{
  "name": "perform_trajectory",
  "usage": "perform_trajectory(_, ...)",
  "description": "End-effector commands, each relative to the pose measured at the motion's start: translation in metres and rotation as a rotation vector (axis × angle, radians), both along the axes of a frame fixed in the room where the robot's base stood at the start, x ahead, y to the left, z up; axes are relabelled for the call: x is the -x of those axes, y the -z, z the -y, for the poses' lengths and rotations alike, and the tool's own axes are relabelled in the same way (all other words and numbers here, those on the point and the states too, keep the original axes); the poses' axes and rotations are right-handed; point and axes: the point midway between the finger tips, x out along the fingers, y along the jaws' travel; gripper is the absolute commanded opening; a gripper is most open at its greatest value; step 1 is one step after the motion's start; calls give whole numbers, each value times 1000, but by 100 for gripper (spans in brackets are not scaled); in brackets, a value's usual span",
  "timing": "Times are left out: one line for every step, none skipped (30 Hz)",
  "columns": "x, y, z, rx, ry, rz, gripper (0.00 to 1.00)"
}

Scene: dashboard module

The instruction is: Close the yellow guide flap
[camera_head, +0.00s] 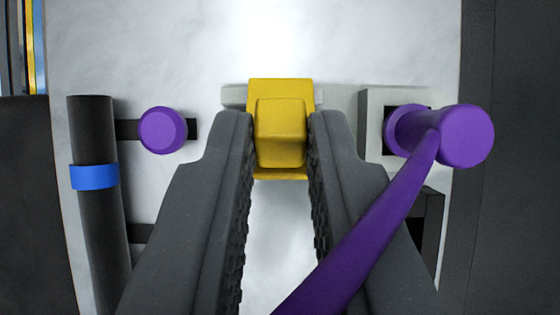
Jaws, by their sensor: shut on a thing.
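The yellow guide flap (281,132) is a small yellow block with a raised middle part, mounted on the light grey panel (285,40) at the picture's upper middle. A pale hinge bar shows at both its sides. My gripper (281,128) reaches in from below, with one dark grey finger at the left and one at the right of the flap. The fingertips are shut on the flap's sides. Its back side is hidden.
A purple knob (162,130) and a dark vertical tube (97,200) with a blue band (94,177) stand at the left. At the right, a purple lever (462,135) sticks out, and its long arm passes across my right finger.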

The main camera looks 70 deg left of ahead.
Motion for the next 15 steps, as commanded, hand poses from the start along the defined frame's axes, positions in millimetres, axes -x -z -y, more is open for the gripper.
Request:
perform_trajectory(-6,7,-4,44,-13,4,0)
perform_trajectory(-7,8,-5,72,-12,-4,0)
perform_trajectory(-7,10,-7,105,-13,-15,0)
perform_trajectory(-8,11,-9,130,-13,-20,0)
perform_trajectory(-8,13,-10,155,-13,-28,0)
perform_trajectory(-8,15,-11,186,-11,-39,0)
perform_trajectory(-8,16,-13,209,-9,-46,0)
perform_trajectory(-9,17,-14,233,-12,-51,0)
perform_trajectory(-9,18,-15,261,-12,-60,0)
perform_trajectory(-9,19,-16,281,-9,-68,0)
perform_trajectory(-9,20,-16,301,-8,-74,0)
perform_trajectory(-9,21,-18,326,-10,-80,0)
perform_trajectory(-10,22,-19,344,-11,-85,0)
perform_trajectory(-10,23,-19,360,-10,-92,0)
perform_trajectory(-9,24,-20,382,-8,-99,0)
